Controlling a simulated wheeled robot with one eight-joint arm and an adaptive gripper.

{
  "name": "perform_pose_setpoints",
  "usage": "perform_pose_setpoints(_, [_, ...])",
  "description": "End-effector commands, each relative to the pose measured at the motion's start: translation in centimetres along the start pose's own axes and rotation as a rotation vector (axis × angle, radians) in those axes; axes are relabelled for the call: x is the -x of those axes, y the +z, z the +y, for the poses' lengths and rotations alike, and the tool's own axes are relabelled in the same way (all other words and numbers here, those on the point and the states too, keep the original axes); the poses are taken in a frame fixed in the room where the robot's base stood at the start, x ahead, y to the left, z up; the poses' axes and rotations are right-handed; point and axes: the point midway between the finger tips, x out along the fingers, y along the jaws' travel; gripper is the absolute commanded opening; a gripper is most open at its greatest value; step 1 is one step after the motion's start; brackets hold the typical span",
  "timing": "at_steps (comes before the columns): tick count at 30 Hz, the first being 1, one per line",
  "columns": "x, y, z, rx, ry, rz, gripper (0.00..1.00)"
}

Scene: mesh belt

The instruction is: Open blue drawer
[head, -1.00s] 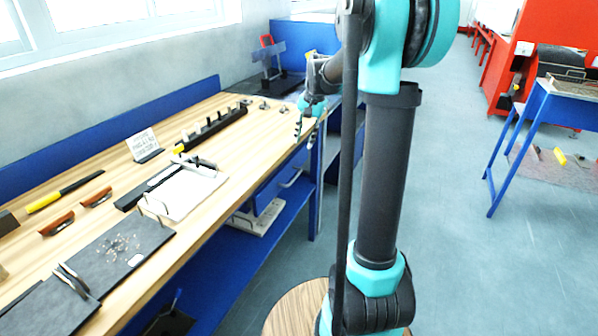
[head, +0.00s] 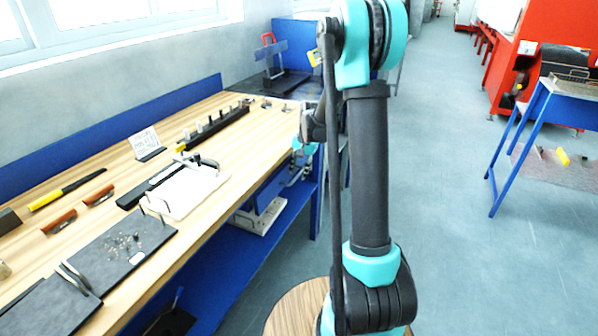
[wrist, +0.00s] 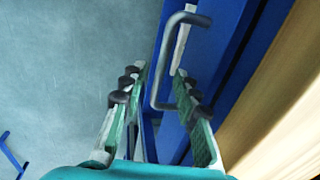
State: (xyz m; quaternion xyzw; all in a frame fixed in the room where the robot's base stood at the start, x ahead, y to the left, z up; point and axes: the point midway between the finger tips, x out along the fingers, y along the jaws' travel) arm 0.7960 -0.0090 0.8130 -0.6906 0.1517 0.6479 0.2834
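The blue drawer (head: 262,202) is under the wooden workbench top in the head view, with its front partly hidden by my arm and gripper. In the wrist view, the blue drawer front (wrist: 207,50) carries a grey bar handle (wrist: 158,62). My gripper (wrist: 161,74) is open, with one finger on each side of the handle in the picture. I cannot tell whether either finger touches it. In the head view, my gripper (head: 297,172) is below the bench edge near the drawer.
The workbench top (head: 215,205) holds a white board, dark plates, a yellow-handled tool and a black rack. A blue shelf (head: 235,265) lies below. Open floor (head: 450,240) is to the right, with a blue-legged table (head: 545,110) beyond.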

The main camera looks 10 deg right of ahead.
Motion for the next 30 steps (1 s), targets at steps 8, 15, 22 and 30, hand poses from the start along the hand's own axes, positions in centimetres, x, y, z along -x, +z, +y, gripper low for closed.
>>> perform_pose_setpoints(8, [-0.08,0.02,0.00,0.000,0.000,0.000,0.28])
perform_pose_setpoints(15, [-0.06,0.02,0.01,0.000,0.000,0.000,0.00])
perform_pose_setpoints(22, [-0.05,0.02,0.01,0.000,0.000,0.000,0.00])
perform_pose_setpoints(30, [0.01,0.02,0.30,0.000,0.000,0.000,0.00])
